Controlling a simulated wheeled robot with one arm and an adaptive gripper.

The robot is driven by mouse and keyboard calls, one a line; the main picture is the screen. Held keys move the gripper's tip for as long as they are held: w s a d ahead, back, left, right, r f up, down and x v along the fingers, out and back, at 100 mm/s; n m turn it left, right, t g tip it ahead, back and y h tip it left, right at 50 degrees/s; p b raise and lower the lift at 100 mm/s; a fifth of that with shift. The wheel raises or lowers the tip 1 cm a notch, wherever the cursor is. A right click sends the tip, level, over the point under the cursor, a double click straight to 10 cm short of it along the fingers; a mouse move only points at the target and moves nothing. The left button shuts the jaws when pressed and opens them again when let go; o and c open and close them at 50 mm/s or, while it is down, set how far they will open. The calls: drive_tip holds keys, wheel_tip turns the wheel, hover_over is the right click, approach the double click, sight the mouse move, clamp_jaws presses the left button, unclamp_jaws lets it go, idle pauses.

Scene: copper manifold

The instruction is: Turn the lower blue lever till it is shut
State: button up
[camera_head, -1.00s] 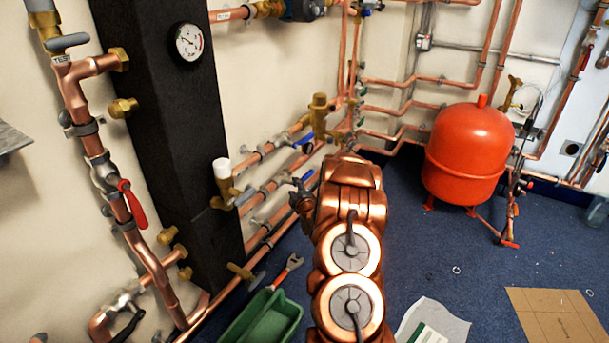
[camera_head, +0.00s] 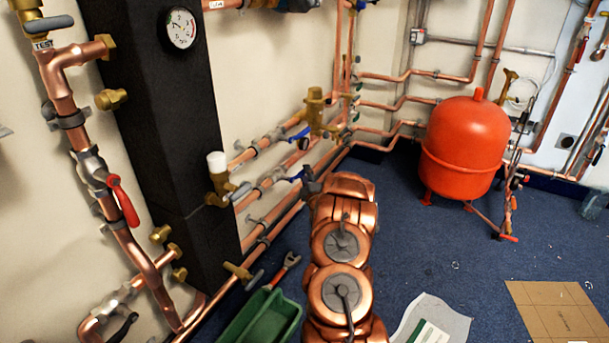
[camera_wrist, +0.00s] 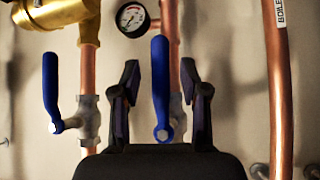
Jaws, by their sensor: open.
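The lower blue lever (camera_wrist: 160,88) stands between the two open fingers of my gripper (camera_wrist: 159,70) in the wrist view. It runs roughly along its copper pipe, with its pivot nut near the palm. No clear contact with either finger shows. In the head view the lower lever (camera_head: 296,178) is just left of my gripper (camera_head: 312,182), partly hidden beside it. The upper blue lever (camera_wrist: 50,90) is to the left in the wrist view, outside the fingers, also along its pipe; it shows above in the head view (camera_head: 300,133).
A small gauge (camera_wrist: 131,18) and a brass fitting (camera_wrist: 55,10) sit beyond the fingertips. A labelled copper pipe (camera_wrist: 278,90) runs right of the fingers.

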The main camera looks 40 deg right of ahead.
drive_tip(key=shift+b+x, duration=0.35)
drive_tip(key=shift+x, duration=0.9)
drive_tip(key=shift+c, duration=0.2)
clamp_jaws()
